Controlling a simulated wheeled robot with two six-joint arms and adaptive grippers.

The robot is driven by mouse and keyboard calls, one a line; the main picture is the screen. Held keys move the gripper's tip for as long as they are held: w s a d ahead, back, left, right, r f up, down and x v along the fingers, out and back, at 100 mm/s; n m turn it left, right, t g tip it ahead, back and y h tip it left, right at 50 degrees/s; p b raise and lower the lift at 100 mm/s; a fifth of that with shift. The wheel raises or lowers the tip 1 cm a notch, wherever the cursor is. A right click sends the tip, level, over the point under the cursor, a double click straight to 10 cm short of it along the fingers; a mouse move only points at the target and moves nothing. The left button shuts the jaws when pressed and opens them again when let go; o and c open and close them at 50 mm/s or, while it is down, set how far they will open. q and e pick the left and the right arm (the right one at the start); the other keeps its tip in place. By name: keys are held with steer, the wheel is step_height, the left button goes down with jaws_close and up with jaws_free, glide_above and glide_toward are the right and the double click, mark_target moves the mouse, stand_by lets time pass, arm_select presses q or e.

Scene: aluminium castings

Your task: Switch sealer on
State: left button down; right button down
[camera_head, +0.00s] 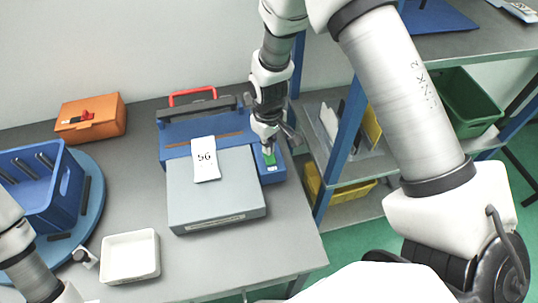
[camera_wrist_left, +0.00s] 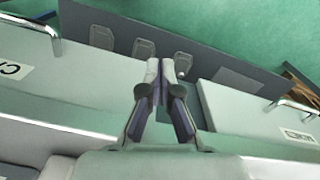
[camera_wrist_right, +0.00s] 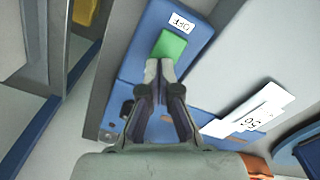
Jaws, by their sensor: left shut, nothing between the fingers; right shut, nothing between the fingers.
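The sealer is a blue machine (camera_head: 178,135) with a red handle at its back, on the grey table; a grey box (camera_head: 215,205) stands in front of or on it. A green switch (camera_head: 269,158) sits on the blue housing at its right end. My left gripper (camera_wrist_left: 154,66) is shut and empty above grey cabinet fronts.
A white card marked 56 (camera_head: 205,160) lies on the grey box. An orange case (camera_head: 91,118), a blue crate (camera_head: 62,215) on a round blue turntable and a white tray (camera_head: 131,257) stand to the left. A blue-framed shelf (camera_head: 340,145) stands close on the right.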

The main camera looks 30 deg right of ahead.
steer(key=shift+f, duration=0.35)
step_height(320, 180, up, 2)
steer(key=shift+w+r+p, duration=0.1)
steer(key=shift+p, duration=0.8)
step_height(320, 180, up, 3)
steer(key=p, duration=0.2)
steer(key=shift+r+p, duration=0.15)
steer(key=shift+p, duration=0.2)
steer(key=shift+r+p, duration=0.8)
steer(key=shift+r, duration=0.05)
steer(key=shift+f, duration=0.1)
